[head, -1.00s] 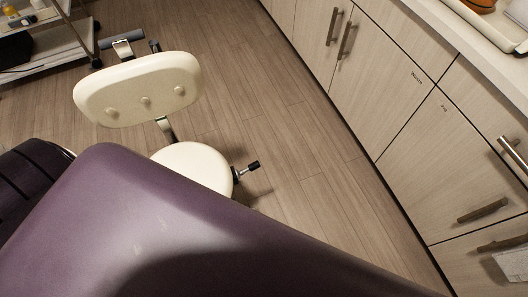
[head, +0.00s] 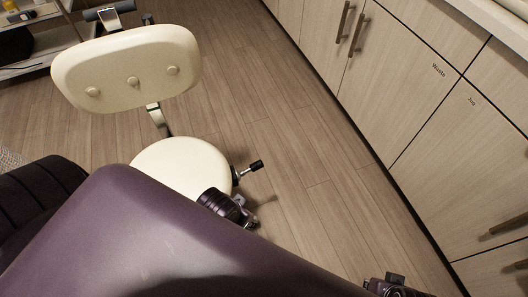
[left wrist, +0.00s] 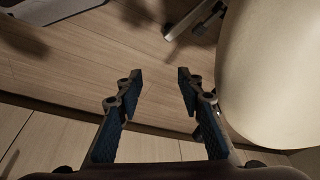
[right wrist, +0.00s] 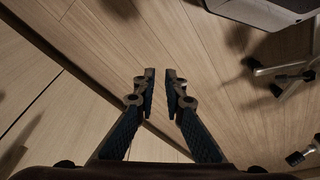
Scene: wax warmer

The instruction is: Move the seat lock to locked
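The seat lock appears to be the short metal lever with a black knob (head: 255,166) at the right side of the cream stool seat (head: 180,165). In the head view my left gripper (head: 246,215) is just below the lever and apart from it, partly hidden by the purple cushion. In the left wrist view it is open and empty (left wrist: 160,78), with the cream seat (left wrist: 270,75) close on its right. My right gripper shows only partly at the bottom edge of the head view (head: 392,288). In the right wrist view it is open and empty (right wrist: 160,75) above the floor.
The purple padded cushion (head: 150,245) fills the near foreground. The stool backrest (head: 128,68) rises behind the seat. Wooden cabinets (head: 400,80) line the right. A cart (head: 40,45) stands at the back left. The floor (head: 310,150) between stool and cabinets is clear.

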